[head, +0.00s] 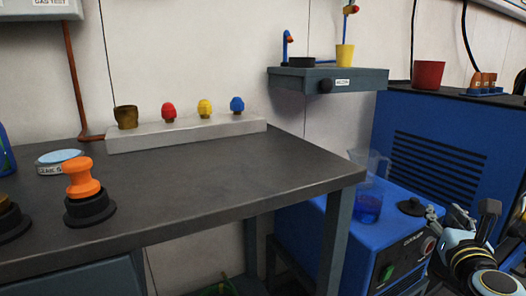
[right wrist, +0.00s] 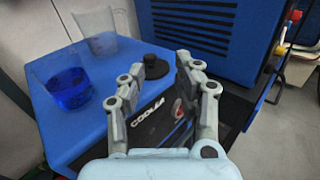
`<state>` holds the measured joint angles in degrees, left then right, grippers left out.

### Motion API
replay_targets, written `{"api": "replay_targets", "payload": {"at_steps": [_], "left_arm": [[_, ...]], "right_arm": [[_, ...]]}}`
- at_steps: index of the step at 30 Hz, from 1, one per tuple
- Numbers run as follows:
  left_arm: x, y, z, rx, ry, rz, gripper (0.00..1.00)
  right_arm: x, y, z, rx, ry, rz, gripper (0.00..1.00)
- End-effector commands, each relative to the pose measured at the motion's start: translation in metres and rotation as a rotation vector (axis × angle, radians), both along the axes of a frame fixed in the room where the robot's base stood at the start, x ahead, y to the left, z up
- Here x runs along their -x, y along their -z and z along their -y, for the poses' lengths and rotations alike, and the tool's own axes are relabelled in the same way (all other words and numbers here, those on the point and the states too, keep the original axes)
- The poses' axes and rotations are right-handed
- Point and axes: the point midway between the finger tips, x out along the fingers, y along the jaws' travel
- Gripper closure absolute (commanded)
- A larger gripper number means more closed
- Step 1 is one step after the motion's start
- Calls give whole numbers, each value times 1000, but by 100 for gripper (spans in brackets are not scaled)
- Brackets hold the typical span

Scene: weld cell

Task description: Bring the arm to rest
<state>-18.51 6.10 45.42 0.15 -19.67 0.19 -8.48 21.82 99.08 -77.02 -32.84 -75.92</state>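My right gripper (head: 452,216) is at the lower right of the head view, in front of the blue coolant unit (head: 305,238). In the right wrist view my right gripper (right wrist: 167,72) has its two fingers apart with nothing between them. The unit's blue top (right wrist: 85,125) and a black cap (right wrist: 152,66) lie beyond the fingers. My left gripper does not show in the head view.
A beaker of blue liquid (right wrist: 75,90) and a clear jug (right wrist: 100,42) stand on the coolant unit. A large blue louvred cabinet (head: 440,150) stands behind. The dark workbench (head: 220,175) bears an orange-handled stamp (head: 82,180).

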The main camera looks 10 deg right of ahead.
Motion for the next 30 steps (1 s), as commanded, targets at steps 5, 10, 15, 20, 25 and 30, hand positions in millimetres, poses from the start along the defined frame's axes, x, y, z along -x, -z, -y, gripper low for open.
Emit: {"api": "replay_targets", "payload": {"at_steps": [5, 10, 15, 20, 25, 30], "left_arm": [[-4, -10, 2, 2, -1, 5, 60], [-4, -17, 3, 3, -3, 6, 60], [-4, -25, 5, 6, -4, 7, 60], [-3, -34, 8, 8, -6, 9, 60], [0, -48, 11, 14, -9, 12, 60], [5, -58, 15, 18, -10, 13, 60]], "right_arm": [[14, 27, 2, -52, 29, -62, 67], [32, 67, 3, -144, 61, -131, 67], [64, 122, 1, -312, 117, -209, 67], [114, 190, -9, -560, 220, -280, 67], [212, 282, -41, -976, 470, -328, 67], [330, 349, -91, -1387, 863, -264, 67]]}}
